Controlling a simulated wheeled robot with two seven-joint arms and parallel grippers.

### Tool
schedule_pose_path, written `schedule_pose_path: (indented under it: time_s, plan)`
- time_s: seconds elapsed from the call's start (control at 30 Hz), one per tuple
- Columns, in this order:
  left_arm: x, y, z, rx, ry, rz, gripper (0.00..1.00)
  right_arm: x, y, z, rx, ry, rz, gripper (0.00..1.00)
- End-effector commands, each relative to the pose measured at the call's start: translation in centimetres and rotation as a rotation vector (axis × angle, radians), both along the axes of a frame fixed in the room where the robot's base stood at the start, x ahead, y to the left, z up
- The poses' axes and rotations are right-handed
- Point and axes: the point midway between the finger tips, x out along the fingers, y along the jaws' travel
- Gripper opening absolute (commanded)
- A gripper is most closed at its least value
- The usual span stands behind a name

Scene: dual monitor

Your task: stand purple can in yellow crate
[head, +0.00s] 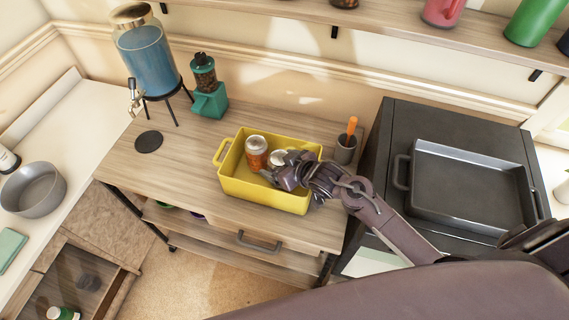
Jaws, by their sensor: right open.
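The yellow crate (234,187) stands on the wooden table. A jar with an orange-brown body and pale lid (256,152) stands upright in its left part. Just right of it is another round container with a silvery top (279,157); my gripper partly hides it, so I cannot tell if it is the purple can. My right gripper (269,177) reaches into the crate from the right, open, with its fingers close to these two containers. I cannot tell whether it touches either. My left gripper is not in view.
A grey cup with an orange-handled tool (346,149) stands right of the crate. A drink dispenser (148,62), a teal grinder (208,100) and a dark coaster (149,141) are at left. A black tray (470,218) sits on the dark unit at right.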

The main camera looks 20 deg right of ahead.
Motion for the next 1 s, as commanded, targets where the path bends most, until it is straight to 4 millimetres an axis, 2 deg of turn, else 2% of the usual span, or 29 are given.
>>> schedule_pose_path:
  time_s: [0.17, 0.6, 0.77, 1.0]
  plan:
    - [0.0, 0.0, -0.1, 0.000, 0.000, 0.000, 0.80, -1.3, -0.7, 1.0, -0.001, 0.001, -0.001, 0.81]
    - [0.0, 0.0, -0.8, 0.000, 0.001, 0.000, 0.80, -7.8, -3.7, 5.9, -0.002, 0.001, 0.001, 0.81]
    - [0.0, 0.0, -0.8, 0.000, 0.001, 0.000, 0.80, -8.8, -4.1, 6.8, 0.000, 0.001, 0.000, 0.81]
    - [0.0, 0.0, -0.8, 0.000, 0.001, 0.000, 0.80, -9.0, -4.2, 7.0, 0.000, -0.001, 0.000, 0.81]
